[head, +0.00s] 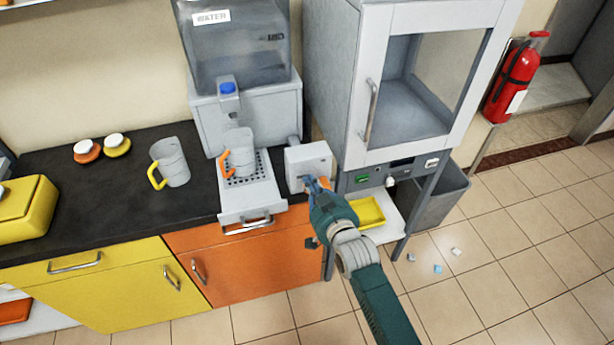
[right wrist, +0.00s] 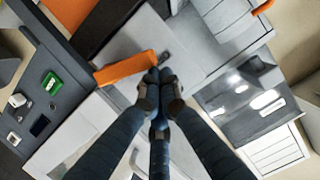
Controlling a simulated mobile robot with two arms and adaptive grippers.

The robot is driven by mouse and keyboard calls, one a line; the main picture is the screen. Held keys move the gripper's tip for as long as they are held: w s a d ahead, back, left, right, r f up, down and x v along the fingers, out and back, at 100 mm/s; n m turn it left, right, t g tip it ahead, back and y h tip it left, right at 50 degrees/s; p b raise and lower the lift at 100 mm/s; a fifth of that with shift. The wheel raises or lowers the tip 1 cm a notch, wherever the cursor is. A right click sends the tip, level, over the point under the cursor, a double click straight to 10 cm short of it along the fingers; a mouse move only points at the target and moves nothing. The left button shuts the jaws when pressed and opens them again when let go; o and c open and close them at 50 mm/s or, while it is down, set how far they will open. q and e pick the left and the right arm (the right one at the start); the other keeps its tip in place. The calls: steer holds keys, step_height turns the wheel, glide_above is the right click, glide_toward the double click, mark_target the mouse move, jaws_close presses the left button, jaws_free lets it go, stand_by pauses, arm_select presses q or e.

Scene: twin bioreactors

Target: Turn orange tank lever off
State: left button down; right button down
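The orange lever (right wrist: 128,67) is a flat bar on a light grey box, and it lies across the upper middle of the right wrist view. The box (head: 307,158) stands at the counter's front edge in the head view. Only a bit of orange shows there behind my fingers. My right gripper (head: 316,184) is in front of the box. In the right wrist view its fingertips (right wrist: 159,78) are together, right at the lever's right end. I cannot tell whether they touch it. No gap shows between the fingertips. My left gripper is in neither view.
Left of the box is a water dispenser (head: 245,110) with an orange-handled mug (head: 240,147) on its drip tray. A yellow-handled mug (head: 172,163) stands on the dark counter. A glass-doored cabinet (head: 410,80) rises at the right. Small pieces lie on the open floor.

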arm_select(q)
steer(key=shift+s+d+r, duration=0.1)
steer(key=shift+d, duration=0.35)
arm_select(e)
steer(key=shift+s+a+f+n, duration=0.15)
steer(key=shift+a+f+n, duration=0.15)
steer(key=shift+f+n, duration=0.35)
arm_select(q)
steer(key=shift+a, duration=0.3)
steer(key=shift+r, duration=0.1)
